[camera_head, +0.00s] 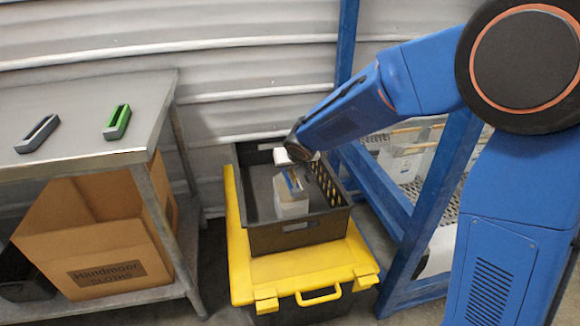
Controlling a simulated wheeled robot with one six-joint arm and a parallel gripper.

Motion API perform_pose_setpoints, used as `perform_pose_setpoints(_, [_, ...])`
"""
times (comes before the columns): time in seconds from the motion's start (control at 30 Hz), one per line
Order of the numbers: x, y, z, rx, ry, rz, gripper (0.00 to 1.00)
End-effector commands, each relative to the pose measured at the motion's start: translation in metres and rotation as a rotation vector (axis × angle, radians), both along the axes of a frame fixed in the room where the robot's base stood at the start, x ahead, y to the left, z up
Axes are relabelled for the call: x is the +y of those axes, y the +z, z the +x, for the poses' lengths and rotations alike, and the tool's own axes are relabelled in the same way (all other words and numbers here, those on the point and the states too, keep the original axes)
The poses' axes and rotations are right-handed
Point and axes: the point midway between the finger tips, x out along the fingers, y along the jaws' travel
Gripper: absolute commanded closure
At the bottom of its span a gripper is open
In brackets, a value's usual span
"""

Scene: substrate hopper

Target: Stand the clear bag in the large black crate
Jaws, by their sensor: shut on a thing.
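The large black crate (296,237) stands on a yellow lid in the middle of the view. The clear bag (291,203), whitish and see-through, is upright inside the crate, toward its middle. My gripper (291,181) reaches in from the upper right and is shut on the top of the bag. The arm and gripper cover part of the crate's back right corner. I cannot tell whether the bag's base touches the crate floor.
The yellow lid (310,270) covers a dark box. A steel table (85,100) on the left holds a dark grey tool (37,134) and a green one (117,122). A cardboard box (95,235) sits on its lower shelf. A blue frame (425,220) stands close right of the crate.

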Motion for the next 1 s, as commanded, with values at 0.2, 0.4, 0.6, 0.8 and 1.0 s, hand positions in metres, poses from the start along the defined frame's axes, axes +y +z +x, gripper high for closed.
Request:
perform_pose_setpoints(0.2, [0.000, -0.001, 0.000, 0.000, 0.000, 0.000, 0.73])
perform_pose_setpoints(0.4, [0.000, 0.000, 0.000, 0.000, 0.000, 0.000, 0.73])
perform_pose_setpoints(0.6, [-0.002, 0.011, -0.007, -0.002, -0.001, 0.000, 0.73])
perform_pose_setpoints(0.8, [-0.008, 0.036, -0.026, -0.002, 0.000, 0.001, 0.73])
perform_pose_setpoints(1.0, [-0.014, 0.062, -0.046, -0.003, 0.000, 0.001, 0.73])
